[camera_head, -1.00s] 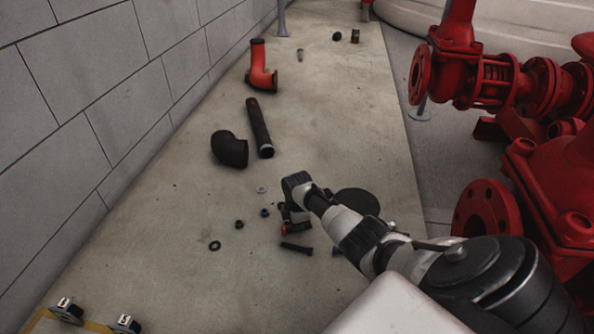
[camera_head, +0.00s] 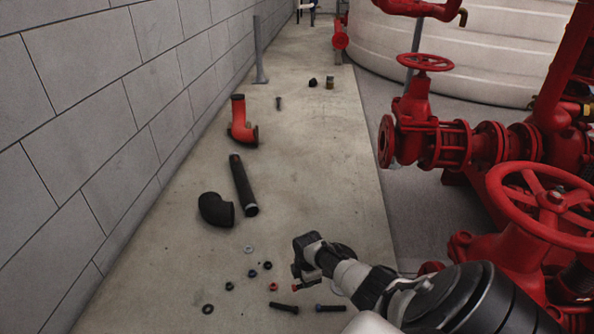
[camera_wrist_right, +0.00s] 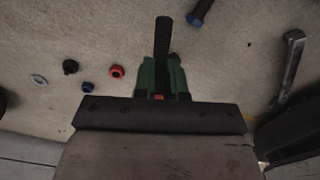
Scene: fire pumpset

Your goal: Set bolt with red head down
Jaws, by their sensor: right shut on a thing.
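My right gripper (camera_head: 299,280) is shut on a dark bolt, low over the concrete floor in the head view. In the right wrist view the bolt's dark shaft (camera_wrist_right: 162,38) sticks out beyond the green fingers (camera_wrist_right: 161,78). A small red patch, apparently its head (camera_wrist_right: 158,97), shows between the fingers near the palm. In the head view a spot of red (camera_head: 295,287) shows at the fingertips. I cannot tell whether the bolt touches the floor. My left gripper is not in view.
A red nut (camera_head: 274,286), other nuts, a washer (camera_head: 248,249), a black bolt (camera_head: 284,307) and a blue-headed bolt (camera_head: 330,308) lie near the gripper. A black elbow (camera_head: 215,211), black pipe (camera_head: 243,186) and red elbow (camera_head: 241,125) lie farther back. Red pump pipework (camera_head: 440,140) stands right.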

